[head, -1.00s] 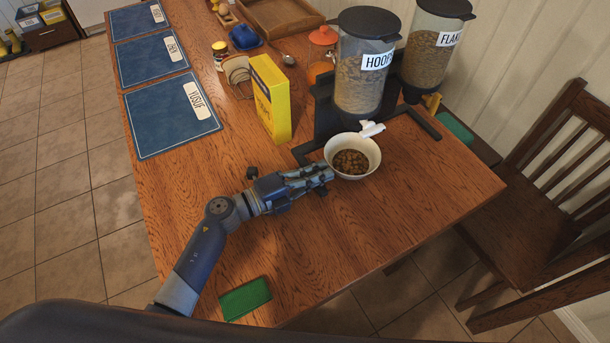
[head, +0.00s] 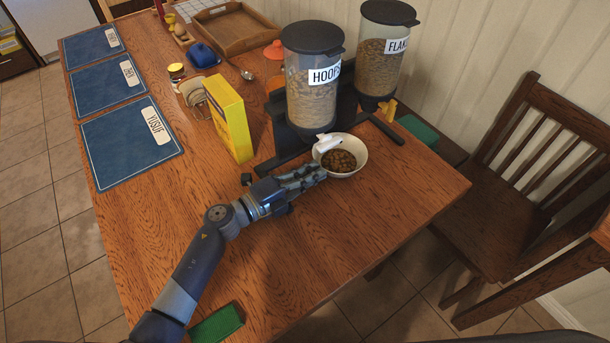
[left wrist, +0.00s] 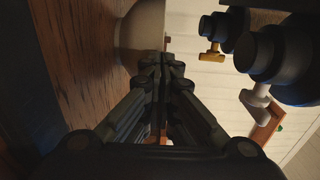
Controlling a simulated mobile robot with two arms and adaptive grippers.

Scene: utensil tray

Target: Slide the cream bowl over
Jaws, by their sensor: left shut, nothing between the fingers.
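The cream bowl (head: 352,147), with brown cereal in it, stands upright on the wooden table (head: 290,250) at the foot of the HOOPS dispenser (head: 313,85). The dispenser's white spout reaches over the bowl's left rim. My left gripper (head: 318,172) is shut and empty, low over the table, with its fingertips at the bowl's near left side. In the left wrist view the closed fingertips (left wrist: 163,62) are close against the bowl's pale wall (left wrist: 140,35); I cannot tell whether they touch. My right gripper is not in view.
The FLAKES dispenser (head: 378,55) stands behind. A yellow box (head: 229,118) is left of the dispensers. A green sponge (head: 216,324) lies by the near edge. Blue placemats (head: 127,142) line the left. The table right of the bowl is clear up to its edge.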

